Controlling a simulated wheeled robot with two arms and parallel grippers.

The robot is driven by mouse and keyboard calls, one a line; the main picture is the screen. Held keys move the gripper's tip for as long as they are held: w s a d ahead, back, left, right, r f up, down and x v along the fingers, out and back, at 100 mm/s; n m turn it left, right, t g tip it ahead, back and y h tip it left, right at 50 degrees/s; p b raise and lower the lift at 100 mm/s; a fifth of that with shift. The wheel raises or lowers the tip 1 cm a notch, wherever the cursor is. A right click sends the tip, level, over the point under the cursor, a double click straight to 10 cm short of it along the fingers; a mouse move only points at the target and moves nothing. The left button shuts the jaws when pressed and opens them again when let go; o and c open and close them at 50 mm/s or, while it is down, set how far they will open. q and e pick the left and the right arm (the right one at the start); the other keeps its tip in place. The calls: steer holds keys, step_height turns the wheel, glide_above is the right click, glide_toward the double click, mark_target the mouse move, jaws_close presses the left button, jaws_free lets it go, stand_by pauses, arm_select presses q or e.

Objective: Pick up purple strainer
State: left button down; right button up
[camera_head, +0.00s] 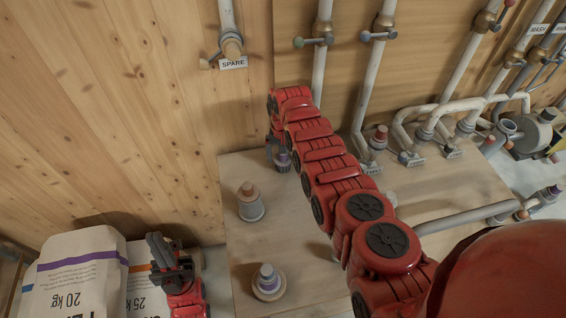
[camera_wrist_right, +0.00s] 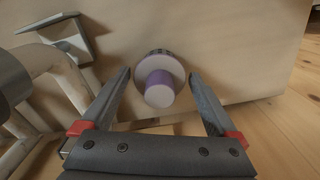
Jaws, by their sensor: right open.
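The purple strainer (camera_wrist_right: 160,82) shows in the right wrist view as a short purple cylinder with a pale end and a wider round flange. It is between the two open fingers of my right gripper (camera_wrist_right: 162,85), and neither finger visibly touches it. In the head view a small purple-topped part (camera_head: 283,160) stands at the tip of my right arm, partly hidden by the gripper (camera_head: 277,152). My left gripper (camera_head: 160,252) is low at the left, beside the sacks, away from the strainer; its finger gap is unclear.
Feed sacks (camera_head: 75,275) lie at the lower left. White pipes with valves (camera_head: 322,60) run down the wall behind, with more piping at right.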

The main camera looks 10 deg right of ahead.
steer(key=c, duration=1.4)
steer(key=shift+r, duration=0.1)
